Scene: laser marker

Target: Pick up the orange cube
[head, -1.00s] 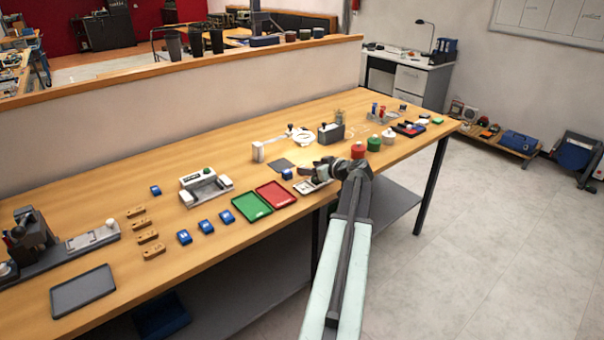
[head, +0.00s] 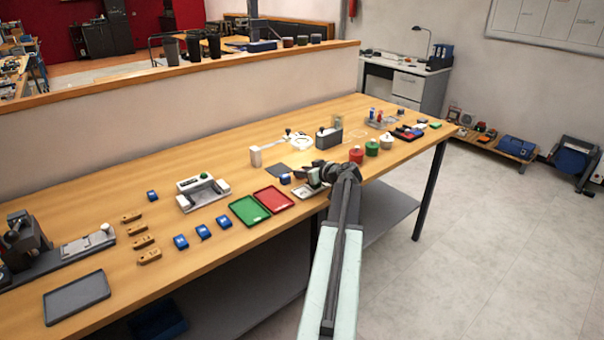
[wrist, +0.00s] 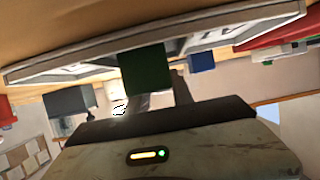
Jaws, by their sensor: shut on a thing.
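I see no orange cube in either view. A dark green block (wrist: 146,70) is held at the fingers of my gripper (wrist: 160,90) in the wrist view. In the head view my gripper (head: 318,171) is over the bench near its front edge, with the grey-green block (head: 313,178) just under it. A small white-rimmed tray (head: 309,192) lies below the block. Its lettered plate (wrist: 215,40) shows behind the block in the wrist view. I cannot tell whether the block touches the tray.
A blue cube (head: 285,179) stands left of the small tray. The red tray (head: 274,199) and green tray (head: 249,210) lie further left.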

